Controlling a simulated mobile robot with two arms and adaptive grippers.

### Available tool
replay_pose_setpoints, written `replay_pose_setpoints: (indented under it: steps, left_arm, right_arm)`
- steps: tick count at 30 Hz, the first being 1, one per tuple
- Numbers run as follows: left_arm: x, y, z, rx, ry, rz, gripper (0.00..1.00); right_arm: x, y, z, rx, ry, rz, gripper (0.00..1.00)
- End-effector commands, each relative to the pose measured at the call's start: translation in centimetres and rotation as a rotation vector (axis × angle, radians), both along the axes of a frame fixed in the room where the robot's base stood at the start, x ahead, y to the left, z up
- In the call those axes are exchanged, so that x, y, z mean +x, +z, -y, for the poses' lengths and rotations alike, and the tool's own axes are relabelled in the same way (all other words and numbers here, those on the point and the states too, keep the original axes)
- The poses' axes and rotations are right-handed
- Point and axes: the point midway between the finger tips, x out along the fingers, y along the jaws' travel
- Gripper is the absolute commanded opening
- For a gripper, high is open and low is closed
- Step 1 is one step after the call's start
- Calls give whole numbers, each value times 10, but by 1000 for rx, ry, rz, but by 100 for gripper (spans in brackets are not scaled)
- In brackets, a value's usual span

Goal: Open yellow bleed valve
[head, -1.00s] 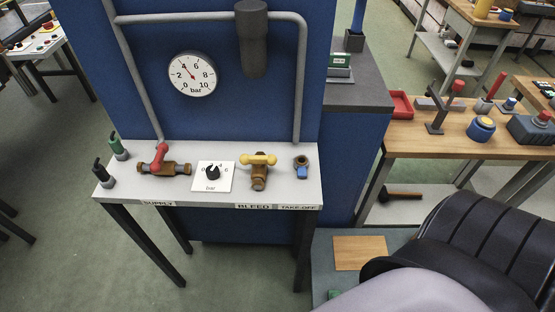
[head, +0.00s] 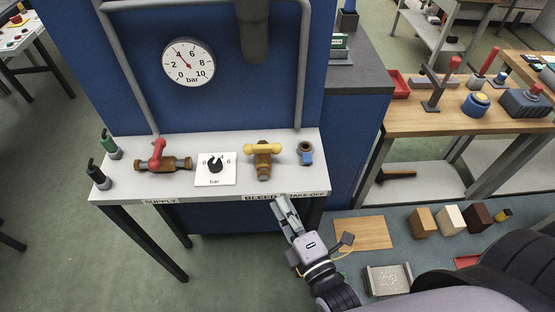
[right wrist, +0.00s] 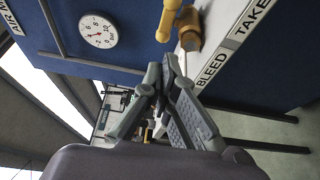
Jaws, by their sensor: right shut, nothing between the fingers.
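The yellow bleed valve handle (head: 263,148) sits crosswise on top of a brass valve body (head: 264,165) on the white shelf, behind the BLEED label. My right gripper (head: 283,203) is just in front of the shelf's front edge, below the bleed valve and apart from it. Its fingers are shut and empty. In the right wrist view the fingertips (right wrist: 168,62) are close together, and the yellow handle (right wrist: 171,17) and brass body (right wrist: 189,32) show beyond them at the top. My left gripper is not in view.
The shelf (head: 130,180) also holds the red-handled supply valve (head: 158,156), a regulator dial (head: 215,166) and the blue take-off fitting (head: 306,154). The pressure gauge (head: 188,62) hangs on the blue panel, its needle near 4. Wooden blocks (head: 421,223) stand on a lower right surface.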

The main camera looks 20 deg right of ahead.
Motion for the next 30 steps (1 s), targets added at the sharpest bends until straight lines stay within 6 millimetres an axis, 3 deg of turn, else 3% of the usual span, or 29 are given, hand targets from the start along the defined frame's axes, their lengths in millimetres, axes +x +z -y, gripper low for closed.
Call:
replay_pose_setpoints:
  steps: [8,13,26,30]
  left_arm:
    - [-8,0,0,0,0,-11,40]
    - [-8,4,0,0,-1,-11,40]
    - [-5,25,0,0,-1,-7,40]
    - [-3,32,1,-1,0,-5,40]
  right_arm:
    - [1,0,0,1,0,0,0]
    - [12,2,-1,2,0,3,0]
    - [99,3,-12,3,1,1,0]
    - [116,2,1,-1,1,-1,0]
